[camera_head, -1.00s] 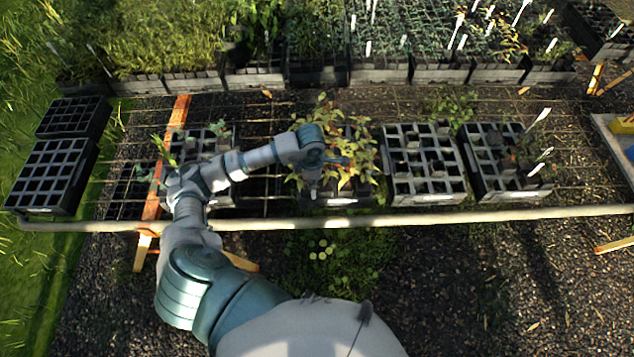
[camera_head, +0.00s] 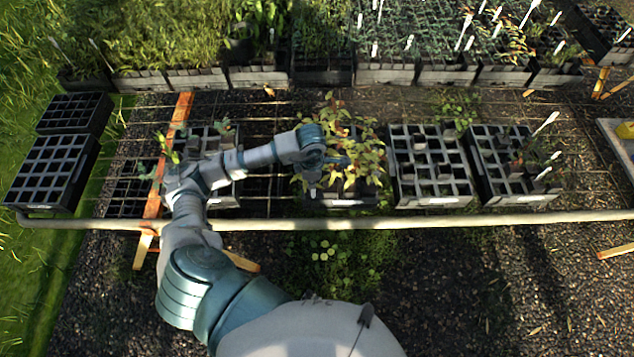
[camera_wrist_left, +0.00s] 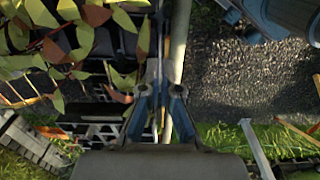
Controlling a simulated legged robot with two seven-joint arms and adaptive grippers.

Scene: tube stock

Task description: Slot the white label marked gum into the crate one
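My left gripper (camera_head: 340,161) is at the left of a leafy yellow-green plant, above the front part of its black crate (camera_head: 345,201). Leaves fill the upper left of that view. White label plates show on the crate fronts, and a white tag (camera_head: 546,123) stands in the right-hand crate (camera_head: 515,199). No lettering is readable, so I cannot tell which label says gum or which crate is one. My right gripper is out of view.
A pale rail (camera_head: 420,220) runs along the bench's near edge. Another black crate (camera_head: 438,200) stands right of the leafy plant. Empty trays (camera_head: 48,172) sit at the left. Planted crates with white tags line the back. Gravel in front is mostly clear.

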